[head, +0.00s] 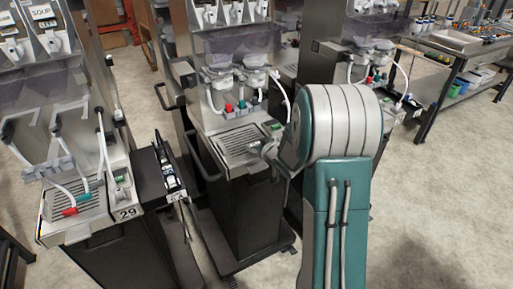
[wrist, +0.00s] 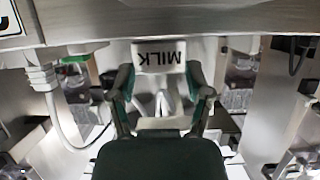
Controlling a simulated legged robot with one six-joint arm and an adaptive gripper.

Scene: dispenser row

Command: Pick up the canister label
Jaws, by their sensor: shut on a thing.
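The canister label (wrist: 160,56) is a small white plate with the word MILK, upside down in the wrist view. My gripper (wrist: 160,84) has one finger on each side of it, and its tips close in on the label's lower part. My gripper is shut on the label. In the head view my arm's large rounded link covers most of the area in front of the middle dispenser (head: 240,138), and the label cannot be made out there.
A dispenser (head: 85,222) marked 29 stands at the left, with a SOUP label (head: 41,12) above it. Another dispenser is partly behind my arm. A metal sink table (head: 460,42) stands at the back right. The floor (head: 440,200) at the right is clear.

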